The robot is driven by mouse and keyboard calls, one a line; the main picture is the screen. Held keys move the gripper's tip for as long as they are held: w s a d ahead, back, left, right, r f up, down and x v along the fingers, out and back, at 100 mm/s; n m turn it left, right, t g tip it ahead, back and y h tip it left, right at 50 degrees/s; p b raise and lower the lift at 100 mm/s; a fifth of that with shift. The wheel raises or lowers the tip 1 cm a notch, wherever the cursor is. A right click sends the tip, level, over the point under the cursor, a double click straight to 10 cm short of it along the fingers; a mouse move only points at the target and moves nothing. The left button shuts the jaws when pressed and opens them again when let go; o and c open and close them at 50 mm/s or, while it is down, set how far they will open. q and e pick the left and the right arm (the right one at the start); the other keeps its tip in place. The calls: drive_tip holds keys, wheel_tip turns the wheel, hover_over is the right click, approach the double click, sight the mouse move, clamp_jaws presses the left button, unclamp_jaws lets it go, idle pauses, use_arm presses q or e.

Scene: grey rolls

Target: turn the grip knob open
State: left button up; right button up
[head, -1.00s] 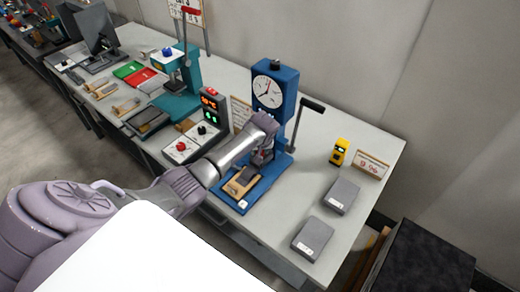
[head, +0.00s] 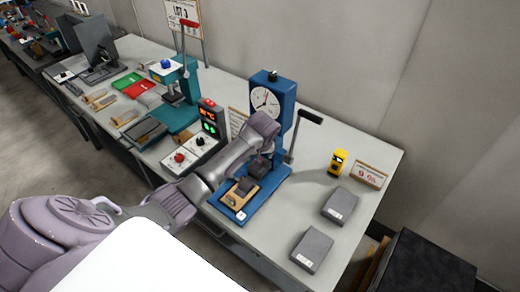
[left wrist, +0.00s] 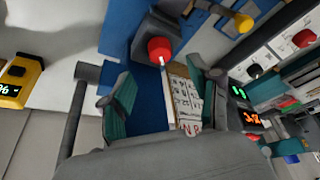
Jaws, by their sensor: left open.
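The blue tester with a round dial (head: 266,101) stands on the bench in the head view. My left gripper (head: 258,167) hangs in front of its column, above the tan block on its base. In the left wrist view a red knob with a pale pointer mark (left wrist: 160,50) sits on a dark block against the blue frame. My left gripper (left wrist: 165,98) is open; its teal-padded fingers stand apart, with the knob beyond them and not held. In the head view my gripper hides this knob. My right gripper is not in view.
A dark-handled lever (head: 300,135) stands right of the tester. A control box with red digits (head: 210,120) stands left. Two grey boxes (head: 340,205) and a yellow device (head: 338,161) sit on the right. Bare bench lies between them.

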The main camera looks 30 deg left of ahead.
use_arm(q)
drive_tip(key=shift+v, duration=2.8)
